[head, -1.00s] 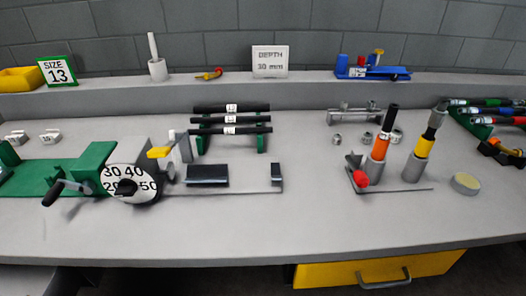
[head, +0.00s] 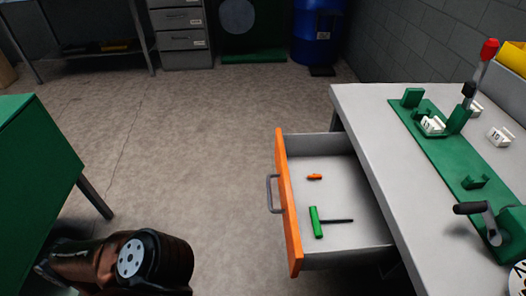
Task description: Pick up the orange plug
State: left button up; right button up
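A small orange piece (head: 315,177), which looks like the orange plug, lies in the open drawer (head: 330,145) towards its back. It is apart from the drawer walls. A tool with a green handle (head: 316,222) and a dark shaft lies nearer in the same drawer, apart from the orange piece. Part of my own arm shows at the bottom left, outside the drawer. Neither gripper's fingers are visible.
The drawer's orange front (head: 288,205) has a grey handle (head: 272,194) and sticks out beside the grey workbench (head: 420,180). A green fixture (head: 445,150) and a crank (head: 478,212) are on the bench. A green cabinet (head: 35,170) stands left. The floor (head: 190,150) between is clear.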

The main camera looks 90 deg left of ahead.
aim_at(315, 176)
jog(key=u, duration=1.5)
jog(key=k, duration=0.1)
jog(key=u, duration=0.9)
jog(key=i, duration=0.3)
jog(key=z, duration=0.1)
